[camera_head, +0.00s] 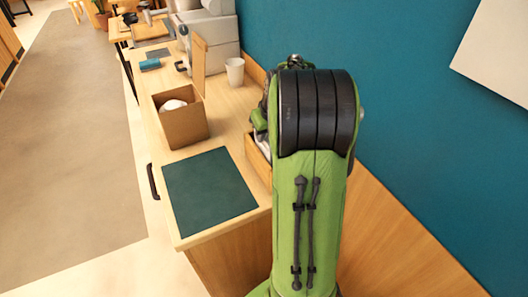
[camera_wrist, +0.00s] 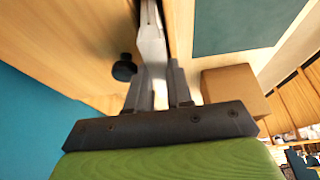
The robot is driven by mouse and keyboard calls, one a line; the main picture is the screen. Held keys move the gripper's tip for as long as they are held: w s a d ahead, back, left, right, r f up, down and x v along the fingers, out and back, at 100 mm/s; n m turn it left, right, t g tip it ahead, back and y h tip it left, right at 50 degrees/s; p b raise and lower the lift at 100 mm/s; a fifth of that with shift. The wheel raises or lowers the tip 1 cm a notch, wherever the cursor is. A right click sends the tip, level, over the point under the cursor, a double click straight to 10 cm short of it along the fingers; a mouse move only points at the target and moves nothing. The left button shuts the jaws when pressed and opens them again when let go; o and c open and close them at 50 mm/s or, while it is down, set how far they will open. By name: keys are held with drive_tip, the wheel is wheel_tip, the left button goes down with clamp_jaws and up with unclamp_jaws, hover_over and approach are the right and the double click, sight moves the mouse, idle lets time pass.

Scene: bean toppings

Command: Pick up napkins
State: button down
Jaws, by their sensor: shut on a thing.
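In the wrist view my gripper (camera_wrist: 158,84) is closed on a thin, pale item that looks like the napkins (camera_wrist: 153,48). The napkins stand on edge between the two fingers and reach into a narrow gap beside a wooden wall. Their lower part is hidden. In the head view my green arm covers the gripper. A wooden holder (camera_head: 257,161) shows partly behind the arm, beside the dark green mat.
The dark green mat (camera_head: 209,192) lies on the wooden counter and also shows in the wrist view (camera_wrist: 245,22). A cardboard box (camera_head: 183,127) with a white item inside, a white cup (camera_head: 235,71) and a blue item (camera_head: 150,64) stand farther back. A teal wall is at right.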

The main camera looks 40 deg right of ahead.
drive_tip(key=shift+r, duration=0.1)
wheel_tip(320, 180, up, 31)
drive_tip(key=p, duration=2)
drive_tip(key=shift+r, duration=0.2)
